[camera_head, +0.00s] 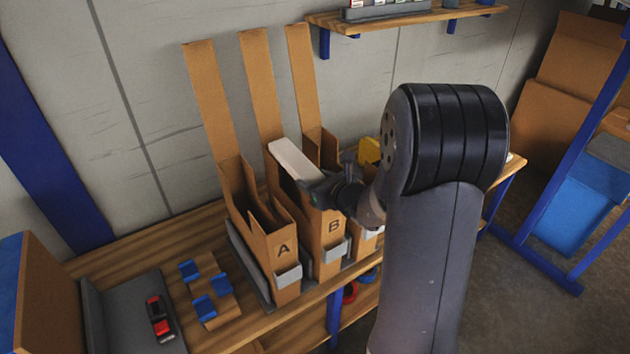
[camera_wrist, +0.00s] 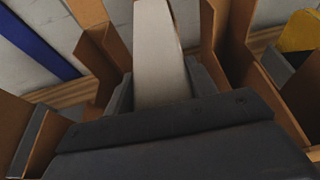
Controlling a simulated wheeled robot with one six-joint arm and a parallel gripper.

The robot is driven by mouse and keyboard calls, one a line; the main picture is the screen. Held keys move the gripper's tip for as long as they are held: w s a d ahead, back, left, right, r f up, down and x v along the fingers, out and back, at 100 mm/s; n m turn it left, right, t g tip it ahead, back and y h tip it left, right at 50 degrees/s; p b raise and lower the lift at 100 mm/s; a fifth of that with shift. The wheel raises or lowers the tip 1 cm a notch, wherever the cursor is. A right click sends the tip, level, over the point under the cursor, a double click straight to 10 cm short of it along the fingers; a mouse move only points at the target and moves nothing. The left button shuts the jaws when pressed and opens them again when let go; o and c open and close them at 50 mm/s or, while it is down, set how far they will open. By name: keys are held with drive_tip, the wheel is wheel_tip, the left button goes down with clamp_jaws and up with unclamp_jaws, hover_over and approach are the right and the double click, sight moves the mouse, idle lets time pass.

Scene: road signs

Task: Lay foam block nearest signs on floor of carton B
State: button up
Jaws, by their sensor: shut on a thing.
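A long white foam block (camera_head: 294,158) is held in my gripper (camera_head: 318,186) above carton B (camera_head: 331,250), near its open top. In the wrist view the foam block (camera_wrist: 158,60) points away between my two dark fingers (camera_wrist: 160,92), with brown carton walls to both sides. Carton B is a tall, narrow brown box with its back flap raised and the letter B on its front. Its floor is hidden from both cameras. The block appears to be above the carton walls, but its exact height over them cannot be told.
Carton A (camera_head: 284,262) stands just left of B. A third carton (camera_head: 366,246) to the right is partly hidden by my arm. A yellow thing (camera_head: 369,152) is behind my wrist. Blue holders (camera_head: 205,308) and a red-black thing (camera_head: 158,318) lie on the bench at left.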

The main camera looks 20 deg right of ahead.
drive_tip(key=f, duration=0.1)
drive_tip(key=s+f, duration=0.1)
drive_tip(key=f, duration=0.1)
drive_tip(key=shift+s+f+g, duration=0.15)
drive_tip(key=shift+f+g, duration=0.15)
drive_tip(key=shift+g, duration=0.1)
drive_tip(key=o, duration=1)
drive_tip(key=shift+s, duration=0.1)
drive_tip(key=shift+t, duration=0.4)
drive_tip(key=s+d+r, duration=0.1)
drive_tip(key=s+r, duration=0.1)
drive_tip(key=s+d+r, duration=0.1)
drive_tip(key=s+r, duration=0.1)
drive_tip(key=s, duration=0.1)
drive_tip(key=s+d+r, duration=0.1)
drive_tip(key=s+r, duration=0.2)
drive_tip(key=shift+s+d+p, duration=0.1)
drive_tip(key=shift+s+p, duration=0.1)
drive_tip(key=shift+p, duration=0.1)
drive_tip(key=shift+s+f+x, duration=0.1)
drive_tip(key=shift+f+x, duration=0.2)
drive_tip(key=shift+x, duration=1)
drive_tip(key=shift+s+f+x, duration=0.1)
drive_tip(key=shift+f+x, duration=0.2)
drive_tip(key=shift+x, duration=1.05)
drive_tip(key=shift+s+f+x, duration=0.1)
drive_tip(key=shift+f+x, duration=0.2)
drive_tip(key=shift+x, duration=1)
drive_tip(key=shift+d, duration=0.1)
